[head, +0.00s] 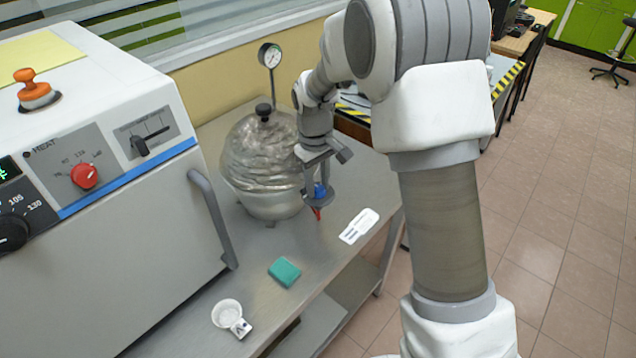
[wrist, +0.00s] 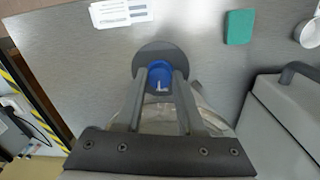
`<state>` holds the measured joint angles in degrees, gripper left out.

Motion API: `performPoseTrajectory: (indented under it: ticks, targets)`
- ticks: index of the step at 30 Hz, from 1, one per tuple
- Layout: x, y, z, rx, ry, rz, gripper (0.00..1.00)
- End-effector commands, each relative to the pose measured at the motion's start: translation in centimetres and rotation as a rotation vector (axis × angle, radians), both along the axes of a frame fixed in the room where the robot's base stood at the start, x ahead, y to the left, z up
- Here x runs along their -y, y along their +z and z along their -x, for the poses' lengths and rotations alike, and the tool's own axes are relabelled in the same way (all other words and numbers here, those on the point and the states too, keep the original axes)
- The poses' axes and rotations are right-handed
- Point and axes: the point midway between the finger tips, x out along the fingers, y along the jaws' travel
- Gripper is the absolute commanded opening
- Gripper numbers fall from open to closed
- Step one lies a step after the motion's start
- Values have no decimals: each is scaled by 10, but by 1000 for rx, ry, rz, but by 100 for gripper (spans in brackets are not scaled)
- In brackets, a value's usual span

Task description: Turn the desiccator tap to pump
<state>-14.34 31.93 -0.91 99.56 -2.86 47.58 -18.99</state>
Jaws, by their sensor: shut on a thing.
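The desiccator (head: 262,150) is a round, silvery clouded dome on a pale bowl with a black knob on top, standing on the metal bench. Its blue tap (head: 320,190) is on the right side, with a small red part (head: 317,213) just below. In the wrist view the blue tap (wrist: 160,70) has a small white mark and sits in front of a dark round disc. My gripper (head: 319,194) is shut on the tap, with one finger on each side in the wrist view (wrist: 160,84). I cannot read the tap's setting.
A white printed card (head: 358,226), a green block (head: 284,271) and a white cup with a tag (head: 227,314) lie on the bench. A large oven (head: 130,230) with a protruding handle stands left. A gauge (head: 270,56) rises behind the desiccator.

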Motion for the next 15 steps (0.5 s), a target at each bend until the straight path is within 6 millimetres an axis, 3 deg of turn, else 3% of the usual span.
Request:
performPoseTrajectory:
  ticks: [15]
  targets:
    - [0,2,-1,3,-487,0,0]
